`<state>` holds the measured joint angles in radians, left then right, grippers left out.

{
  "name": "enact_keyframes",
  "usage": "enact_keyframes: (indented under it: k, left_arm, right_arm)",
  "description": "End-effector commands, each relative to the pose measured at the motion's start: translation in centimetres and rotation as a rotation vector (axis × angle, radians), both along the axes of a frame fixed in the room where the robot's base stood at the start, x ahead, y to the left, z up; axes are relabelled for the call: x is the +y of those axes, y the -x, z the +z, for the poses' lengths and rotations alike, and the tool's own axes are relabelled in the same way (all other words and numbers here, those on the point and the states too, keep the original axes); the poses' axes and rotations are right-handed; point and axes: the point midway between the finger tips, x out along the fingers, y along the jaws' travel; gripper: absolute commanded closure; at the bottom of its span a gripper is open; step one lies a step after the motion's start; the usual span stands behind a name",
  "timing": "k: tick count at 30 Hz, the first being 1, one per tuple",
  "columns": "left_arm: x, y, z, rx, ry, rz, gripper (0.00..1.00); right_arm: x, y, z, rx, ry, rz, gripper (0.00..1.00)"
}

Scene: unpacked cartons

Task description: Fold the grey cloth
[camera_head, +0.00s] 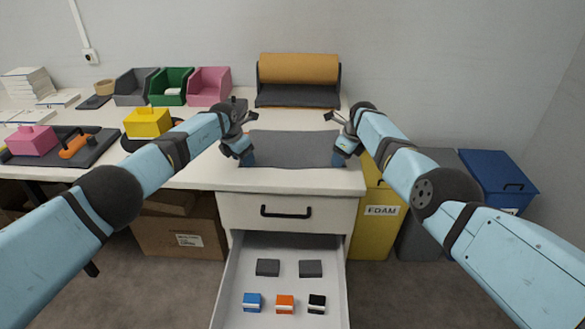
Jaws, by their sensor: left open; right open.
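The grey cloth (295,149) lies flat on the white worktop, spread out as a wide dark rectangle. My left gripper (247,159) is open at the cloth's left edge, near its front corner. My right gripper (339,159) is open at the cloth's right edge, near its front corner. The grippers and wrists cover parts of both side edges. I cannot tell whether the fingertips touch the cloth.
An open drawer (231,290) below holds small blocks. A brown paper roll (299,68) stands behind the cloth. Grey, green and pink bins (209,86) stand at the back left.

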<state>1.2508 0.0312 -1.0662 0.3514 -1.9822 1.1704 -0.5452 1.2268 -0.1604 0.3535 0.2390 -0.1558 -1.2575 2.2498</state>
Motion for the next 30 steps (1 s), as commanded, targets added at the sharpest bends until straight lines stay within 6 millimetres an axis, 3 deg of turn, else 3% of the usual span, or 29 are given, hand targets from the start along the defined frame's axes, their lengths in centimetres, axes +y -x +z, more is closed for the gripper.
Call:
enact_keyframes:
  k: [23, 30]
  left_arm:
    - [-0.03, 0.03, -0.66, -0.001, 0.001, 0.000, 0.51]
    - [-0.04, 0.02, -0.65, -0.001, 0.001, 0.000, 0.78]
  right_arm:
    - [0.03, 0.03, -0.95, 0.000, 0.000, 0.000, 0.51]
    - [0.00, 0.03, -1.03, -0.001, 0.001, 0.000, 0.77]
